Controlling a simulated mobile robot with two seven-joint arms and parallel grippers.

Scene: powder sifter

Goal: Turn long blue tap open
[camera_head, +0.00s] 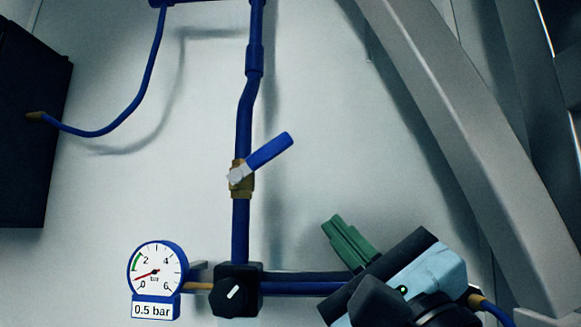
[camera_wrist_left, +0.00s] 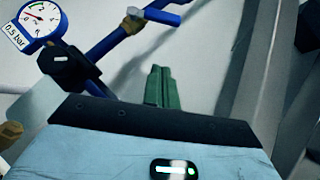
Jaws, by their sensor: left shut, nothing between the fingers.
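The long blue tap (camera_head: 268,152) is a blue lever on a brass valve in the vertical blue pipe. In the head view its lever slants up to the right, at an angle to the pipe. It also shows near the top of the left wrist view (camera_wrist_left: 162,17). My left gripper (camera_head: 337,226) has green fingers, shut and empty, below and to the right of the tap. The fingers point up and are apart from the lever. In the left wrist view the left gripper (camera_wrist_left: 161,72) shows against the pale wall. My right gripper is not in view.
A pressure gauge (camera_head: 156,269) labelled 0.5 bar sits at the lower left, beside a black knob (camera_head: 237,289). A dark box (camera_head: 30,125) stands at the left edge. A grey diagonal beam (camera_head: 455,140) crosses the right side. The wall between tap and beam is clear.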

